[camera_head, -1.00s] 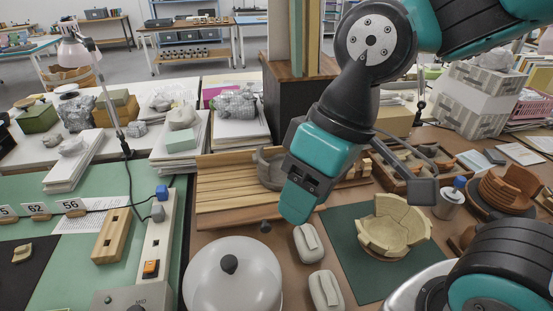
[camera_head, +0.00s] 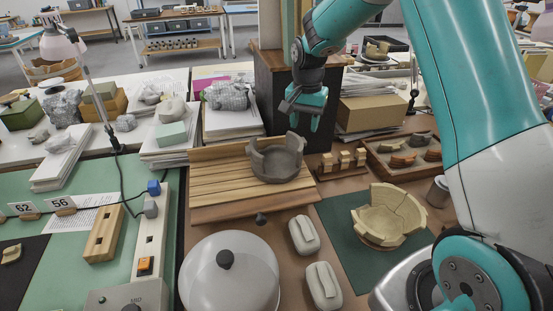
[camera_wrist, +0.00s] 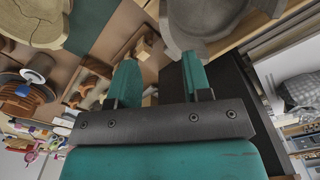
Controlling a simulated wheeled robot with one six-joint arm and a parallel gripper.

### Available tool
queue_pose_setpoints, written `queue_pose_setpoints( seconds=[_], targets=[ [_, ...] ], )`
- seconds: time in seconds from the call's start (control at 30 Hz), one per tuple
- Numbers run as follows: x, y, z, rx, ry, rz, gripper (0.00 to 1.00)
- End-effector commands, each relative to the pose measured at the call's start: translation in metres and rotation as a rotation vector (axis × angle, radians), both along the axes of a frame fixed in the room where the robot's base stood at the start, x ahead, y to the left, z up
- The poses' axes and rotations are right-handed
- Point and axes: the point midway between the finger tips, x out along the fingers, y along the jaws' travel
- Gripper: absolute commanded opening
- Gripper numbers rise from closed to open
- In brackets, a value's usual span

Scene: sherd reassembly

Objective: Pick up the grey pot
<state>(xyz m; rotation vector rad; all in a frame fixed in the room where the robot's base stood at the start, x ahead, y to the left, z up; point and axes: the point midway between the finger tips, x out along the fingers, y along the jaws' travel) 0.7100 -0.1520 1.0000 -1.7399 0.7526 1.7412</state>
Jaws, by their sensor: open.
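The grey pot (camera_head: 277,160) is a broken, open bowl with a jagged, uneven rim. It stands upright on the slatted wooden board (camera_head: 212,182) in the middle of the head view. In the wrist view the grey pot (camera_wrist: 203,22) shows at the top, cut off by the frame edge. My gripper (camera_head: 314,122) is above and a little behind and right of the pot, apart from it. In the wrist view its two teal fingers (camera_wrist: 160,75) are spread with nothing between them.
A cream broken bowl (camera_head: 388,216) sits on a dark green mat (camera_head: 345,252) at right. A white dome with a black knob (camera_head: 232,277) and two pale grey blocks (camera_head: 304,234) are in front. A dark wooden box (camera_head: 272,82) stands behind the pot. A sherd tray (camera_head: 375,166) is at right.

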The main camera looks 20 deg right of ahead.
Motion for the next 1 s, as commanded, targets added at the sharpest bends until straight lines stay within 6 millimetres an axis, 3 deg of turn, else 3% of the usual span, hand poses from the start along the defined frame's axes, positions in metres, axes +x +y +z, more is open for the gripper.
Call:
queue_pose_setpoints(
  seconds=[0.1,0.23,0.47,0.73,1.0],
  targets=[
    [-0.001,0.001,-0.026,0.001,0.005,0.002,0.45],
    [0.000,0.001,-0.048,0.001,0.002,0.003,0.45],
    [0.001,0.002,-0.064,0.001,0.001,0.004,0.45],
    [0.006,0.006,-0.103,0.001,0.002,0.003,0.45],
    [0.006,0.006,-0.111,0.001,-0.001,0.003,0.45]
  ],
)
